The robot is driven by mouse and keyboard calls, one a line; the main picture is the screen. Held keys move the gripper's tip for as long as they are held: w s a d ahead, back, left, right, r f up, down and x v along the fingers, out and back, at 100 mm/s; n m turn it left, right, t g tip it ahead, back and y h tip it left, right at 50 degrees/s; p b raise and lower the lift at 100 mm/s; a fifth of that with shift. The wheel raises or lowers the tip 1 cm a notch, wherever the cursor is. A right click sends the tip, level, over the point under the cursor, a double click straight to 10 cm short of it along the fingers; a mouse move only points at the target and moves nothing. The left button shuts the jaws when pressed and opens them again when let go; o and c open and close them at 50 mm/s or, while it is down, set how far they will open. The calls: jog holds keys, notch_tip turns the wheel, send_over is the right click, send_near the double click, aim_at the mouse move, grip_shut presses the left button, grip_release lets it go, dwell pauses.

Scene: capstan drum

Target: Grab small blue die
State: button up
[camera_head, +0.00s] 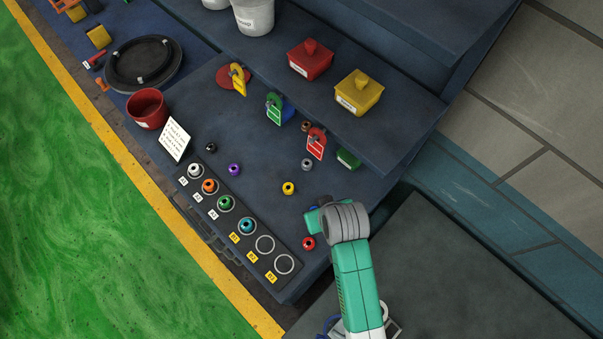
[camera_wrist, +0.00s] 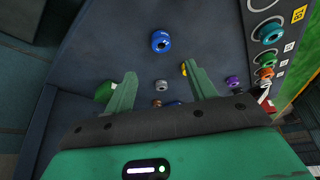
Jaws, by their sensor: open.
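In the head view my gripper (camera_head: 314,217) is over the bench's right part, and the wrist covers much of that area, so the blue die cannot be clearly made out there.
A red die (camera_head: 308,243), a yellow die (camera_head: 288,188) and a purple die (camera_head: 234,170) lie loose nearby. A dark rack (camera_head: 262,229) with labelled round slots lies along the front edge. A raised shelf (camera_head: 385,140) with yellow and red boxes is behind.

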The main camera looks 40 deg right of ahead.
jog(key=shift+s+f, duration=0.5)
jog(key=shift+f, duration=0.4)
jog(key=x, duration=0.3)
jog(key=w+x, duration=0.1)
jog(key=x, duration=0.3)
jog(key=shift+a, duration=0.2)
jog(key=c, duration=1.2)
jog(key=shift+o, duration=0.2)
jog(key=shift+r, duration=0.1)
